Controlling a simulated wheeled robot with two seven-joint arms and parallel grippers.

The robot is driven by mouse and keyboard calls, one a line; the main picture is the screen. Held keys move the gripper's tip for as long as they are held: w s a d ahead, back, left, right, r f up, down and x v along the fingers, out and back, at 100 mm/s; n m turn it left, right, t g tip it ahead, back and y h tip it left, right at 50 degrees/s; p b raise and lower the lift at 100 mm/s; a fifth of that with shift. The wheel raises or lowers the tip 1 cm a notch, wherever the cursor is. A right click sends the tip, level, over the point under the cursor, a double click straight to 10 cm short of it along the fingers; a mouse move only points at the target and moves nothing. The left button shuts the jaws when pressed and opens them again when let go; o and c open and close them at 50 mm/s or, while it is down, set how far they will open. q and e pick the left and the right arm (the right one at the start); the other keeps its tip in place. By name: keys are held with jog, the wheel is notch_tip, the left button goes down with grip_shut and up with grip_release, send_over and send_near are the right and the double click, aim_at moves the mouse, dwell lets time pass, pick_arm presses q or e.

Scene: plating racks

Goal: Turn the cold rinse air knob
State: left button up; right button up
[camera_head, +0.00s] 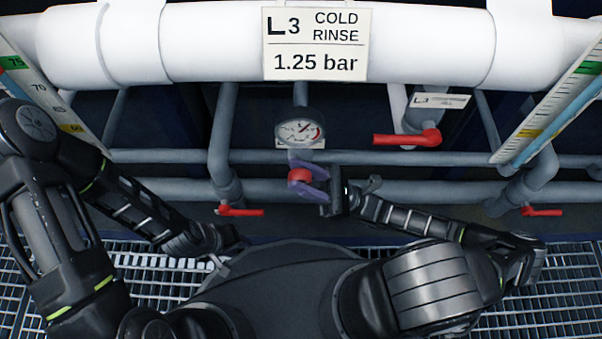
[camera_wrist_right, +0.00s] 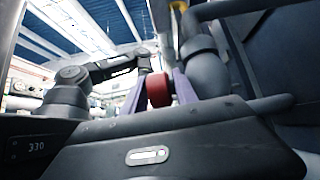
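A red round knob (camera_head: 300,176) sits just below a round pressure gauge (camera_head: 299,131) under the sign (camera_head: 318,44) reading "L3 COLD RINSE 1.25 bar". My right gripper (camera_head: 306,177) has its two purple fingers on either side of this knob. In the right wrist view the red knob (camera_wrist_right: 158,90) fills the gap between the purple fingers (camera_wrist_right: 160,93), with no clear space on either side. My left gripper (camera_head: 228,238) is low at the left, away from the pipes; its fingers are dark and too unclear to read.
A red lever valve (camera_head: 408,138) with an L3 tag (camera_head: 440,101) is right of the gauge. Red handles sit low at the left (camera_head: 239,211) and right (camera_head: 542,211). A white pipe (camera_head: 420,40) crosses above; grey pipes (camera_head: 420,190) run behind my right gripper.

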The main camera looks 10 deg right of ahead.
jog(key=shift+s+d+f+t, duration=0.1)
jog(key=shift+d+f+t, duration=0.2)
jog(key=shift+d+f, duration=0.15)
jog(key=b+v, duration=0.2)
jog(key=v, duration=0.4)
jog(key=shift+d+b, duration=0.2)
jog(key=shift+b, duration=0.2)
jog(key=shift+f, duration=0.15)
